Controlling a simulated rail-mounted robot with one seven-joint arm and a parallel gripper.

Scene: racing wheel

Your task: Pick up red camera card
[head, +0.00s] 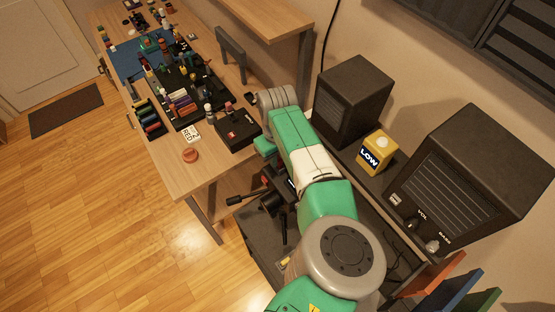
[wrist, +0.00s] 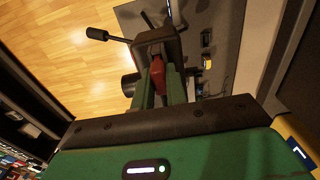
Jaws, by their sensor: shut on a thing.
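In the wrist view, my gripper (wrist: 160,82) has its two green fingers closed on a small red piece, which I take to be the red camera card (wrist: 157,71). The card's outer end is right at a dark vise-like fixture (wrist: 160,43); I cannot tell whether it is in it, touching it or just in front of it. In the head view my green and white arm reaches over this area and hides the fingertips and the card. The fixture's black handle (head: 236,200) sticks out left of the arm.
A wooden table (head: 195,168) with several small items runs to the upper left. A black box (head: 237,131) sits near its front end. Dark speakers (head: 352,98) and a yellow LOW block (head: 376,153) stand right of my arm.

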